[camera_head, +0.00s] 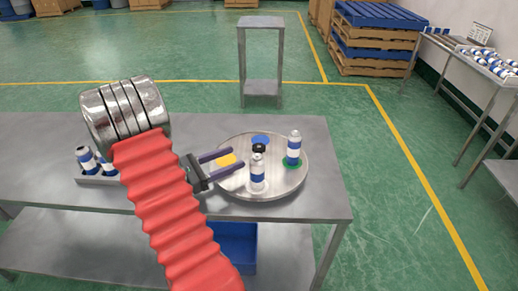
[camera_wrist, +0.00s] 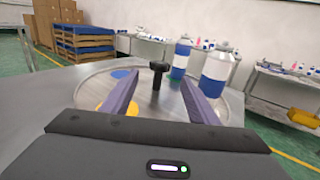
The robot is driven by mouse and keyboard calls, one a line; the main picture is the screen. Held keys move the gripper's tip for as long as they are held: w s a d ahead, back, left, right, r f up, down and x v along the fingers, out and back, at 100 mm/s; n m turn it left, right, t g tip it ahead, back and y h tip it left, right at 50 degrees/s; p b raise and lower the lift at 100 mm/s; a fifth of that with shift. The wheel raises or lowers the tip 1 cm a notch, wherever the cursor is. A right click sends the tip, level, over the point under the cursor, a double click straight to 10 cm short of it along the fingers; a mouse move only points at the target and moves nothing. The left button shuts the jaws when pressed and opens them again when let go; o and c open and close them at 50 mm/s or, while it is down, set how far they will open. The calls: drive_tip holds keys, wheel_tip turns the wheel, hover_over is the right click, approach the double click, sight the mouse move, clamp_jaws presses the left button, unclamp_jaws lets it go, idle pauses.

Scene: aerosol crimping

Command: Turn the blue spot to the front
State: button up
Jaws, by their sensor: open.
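The round grey turntable (camera_head: 234,189) lies on the metal table. Its blue spot (camera_head: 260,139) is bare and at the far side in the head view; it shows left of the fingers in the wrist view (camera_wrist: 120,74). A black knob (camera_head: 259,148) stands at the turntable's middle. My gripper (camera_head: 237,157) is open and empty over the turntable's left part, its fingers pointing at the knob. In the wrist view, the knob (camera_wrist: 158,75) stands upright between the two purple fingers, beyond or near their tips; contact cannot be told.
A yellow spot (camera_head: 227,159) is partly under my fingers. One blue-and-white can (camera_head: 294,146) stands on a green spot (camera_head: 291,164) at right. Another can (camera_head: 257,174) stands at the near side; any spot below is hidden. More cans (camera_head: 86,159) sit in a holder at left.

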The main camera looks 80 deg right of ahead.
sight(259, 147)
drive_tip(key=x, duration=1.1)
drive_tip(key=shift+f, duration=0.1)
clamp_jaws()
drive_tip(key=shift+a, duration=0.1)
idle(0.4)
